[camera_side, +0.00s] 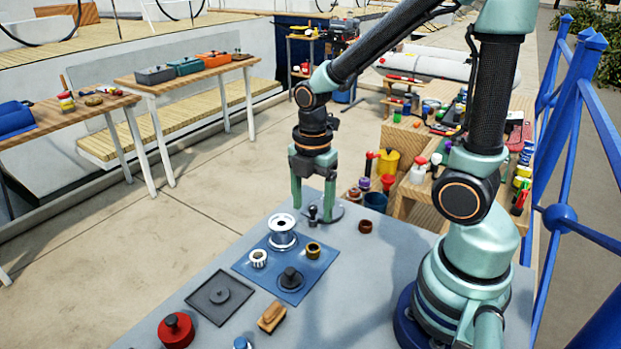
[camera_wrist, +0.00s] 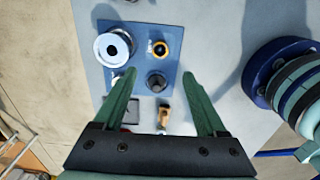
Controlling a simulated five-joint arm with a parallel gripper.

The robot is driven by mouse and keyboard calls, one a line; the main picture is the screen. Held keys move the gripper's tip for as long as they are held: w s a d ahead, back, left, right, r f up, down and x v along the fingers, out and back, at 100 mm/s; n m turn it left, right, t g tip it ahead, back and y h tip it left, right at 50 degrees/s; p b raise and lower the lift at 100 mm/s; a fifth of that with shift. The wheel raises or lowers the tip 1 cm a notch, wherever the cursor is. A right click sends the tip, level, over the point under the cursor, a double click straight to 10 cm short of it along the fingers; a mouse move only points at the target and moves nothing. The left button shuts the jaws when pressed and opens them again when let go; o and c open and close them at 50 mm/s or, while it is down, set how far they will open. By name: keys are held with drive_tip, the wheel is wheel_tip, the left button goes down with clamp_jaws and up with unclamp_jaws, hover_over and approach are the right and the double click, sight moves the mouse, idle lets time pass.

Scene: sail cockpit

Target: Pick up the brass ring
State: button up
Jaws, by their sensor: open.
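The brass ring (camera_side: 313,251) lies on the right part of a blue mat (camera_side: 243,266) on the grey table. In the wrist view the ring (camera_wrist: 160,48) shows as a yellow circle with a dark middle, ahead of the fingertips. My gripper (camera_side: 313,207) is open and empty, beyond the mat in the side view. In the wrist view its green fingers (camera_wrist: 159,74) are spread apart, with the ring's image above the gap. I cannot tell the exact height of the fingertips.
On the mat stand a silver winch drum (camera_side: 282,234), a white toothed ring (camera_side: 258,259) and a black knobbed part (camera_side: 291,279). A brown ring (camera_side: 366,226), a wooden block (camera_side: 271,316), a dark square plate (camera_side: 218,297) and a red knob (camera_side: 176,331) are on the table nearby.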

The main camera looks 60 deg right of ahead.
sight(313, 250)
drive_tip(key=shift+d+f, duration=0.2)
drive_tip(key=shift+f, duration=5.3)
drive_tip(key=shift+c, duration=0.3)
clamp_jaws()
drive_tip(key=shift+r, duration=0.15)
wheel_tip(313, 250, up, 20)
drive_tip(key=shift+r, duration=1.4)
